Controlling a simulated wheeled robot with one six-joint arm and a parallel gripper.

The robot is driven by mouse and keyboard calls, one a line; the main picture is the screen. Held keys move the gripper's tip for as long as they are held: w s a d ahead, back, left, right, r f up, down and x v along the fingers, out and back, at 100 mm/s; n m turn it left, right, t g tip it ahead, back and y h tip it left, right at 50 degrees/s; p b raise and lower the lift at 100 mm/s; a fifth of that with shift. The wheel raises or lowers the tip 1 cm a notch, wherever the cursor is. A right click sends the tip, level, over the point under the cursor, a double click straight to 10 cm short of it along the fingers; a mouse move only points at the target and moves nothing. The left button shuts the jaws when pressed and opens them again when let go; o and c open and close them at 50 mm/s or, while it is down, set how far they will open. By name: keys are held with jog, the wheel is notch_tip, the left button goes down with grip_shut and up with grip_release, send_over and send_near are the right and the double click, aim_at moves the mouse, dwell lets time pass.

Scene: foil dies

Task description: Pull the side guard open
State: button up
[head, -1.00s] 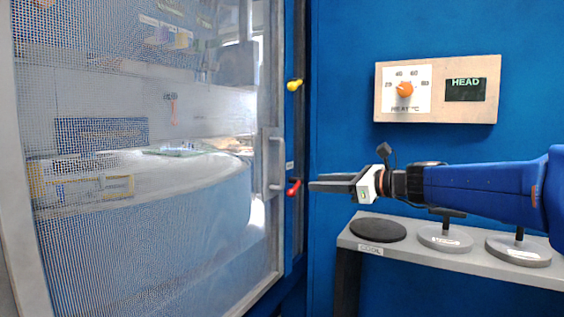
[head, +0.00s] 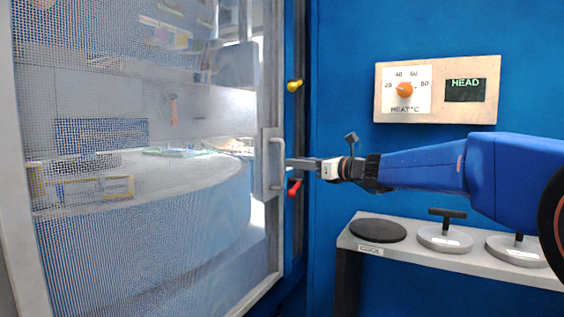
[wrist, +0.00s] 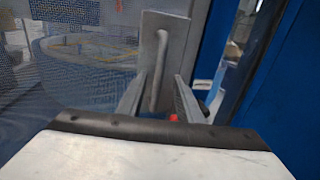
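The side guard (head: 140,235) is a mesh panel in a pale frame on the left of the head view. Its handle (head: 282,165) is a grey vertical bar on a plate at the guard's right edge. In the wrist view the handle (wrist: 160,70) stands upright ahead, with its lower part between my fingers. My gripper (head: 290,163) points left at the handle, with fingertips right at the bar. In the wrist view my gripper (wrist: 158,92) is open, one finger on each side of the bar, with gaps visible on both sides.
A red lever (head: 294,187) sits just below my gripper, and a yellow knob (head: 294,86) above it. A heat dial panel (head: 437,89) is on the blue wall. A grey shelf (head: 450,262) below my arm carries a black disc (head: 378,230) and handled discs.

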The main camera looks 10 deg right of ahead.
send_over(282, 184)
jog(key=w, duration=0.1)
dwell(0.3)
grip_shut()
